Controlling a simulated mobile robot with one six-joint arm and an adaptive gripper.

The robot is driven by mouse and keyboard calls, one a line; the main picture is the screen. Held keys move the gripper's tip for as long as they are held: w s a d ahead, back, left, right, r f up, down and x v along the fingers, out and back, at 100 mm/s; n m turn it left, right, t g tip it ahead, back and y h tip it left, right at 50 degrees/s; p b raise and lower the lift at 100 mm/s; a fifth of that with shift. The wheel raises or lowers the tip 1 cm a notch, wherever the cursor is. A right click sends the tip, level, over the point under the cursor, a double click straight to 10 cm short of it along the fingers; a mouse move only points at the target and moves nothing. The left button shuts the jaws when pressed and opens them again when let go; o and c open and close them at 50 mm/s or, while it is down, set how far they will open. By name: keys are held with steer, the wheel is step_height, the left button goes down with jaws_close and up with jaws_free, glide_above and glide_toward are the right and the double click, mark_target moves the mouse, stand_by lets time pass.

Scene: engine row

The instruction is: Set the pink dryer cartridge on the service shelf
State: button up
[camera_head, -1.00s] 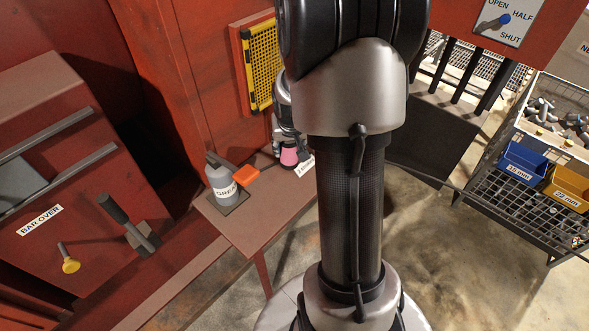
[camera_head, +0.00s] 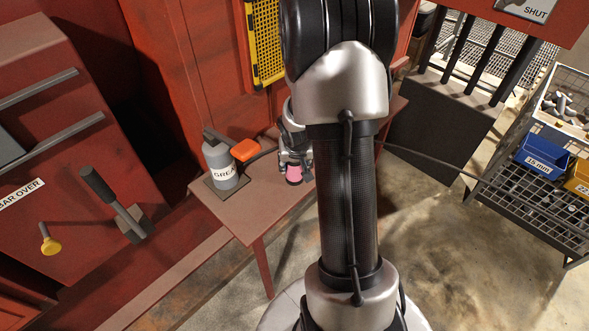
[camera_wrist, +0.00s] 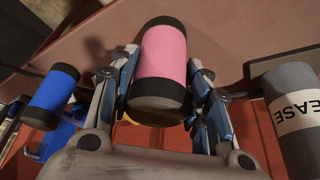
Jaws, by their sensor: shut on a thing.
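The pink dryer cartridge (camera_wrist: 163,58), a pink cylinder with black end caps, is between the two fingers of my gripper (camera_wrist: 161,80) in the wrist view. My gripper is shut on it. In the head view the cartridge (camera_head: 294,173) shows small below my gripper (camera_head: 294,160), over the reddish-brown service shelf (camera_head: 247,212). I cannot tell whether its lower end touches the shelf. My arm hides the right part of the shelf in the head view.
A blue cylinder with black caps (camera_wrist: 50,92) shows in the wrist view.

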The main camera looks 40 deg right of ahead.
steer(key=shift+f, duration=0.15)
steer(key=shift+f, duration=0.25)
steer(key=o, duration=1.2)
steer(key=shift+r, duration=0.1)
steer(key=shift+r, duration=0.25)
steer(key=p+v, duration=0.6)
steer(key=v, duration=0.6)
steer(key=shift+p, duration=0.4)
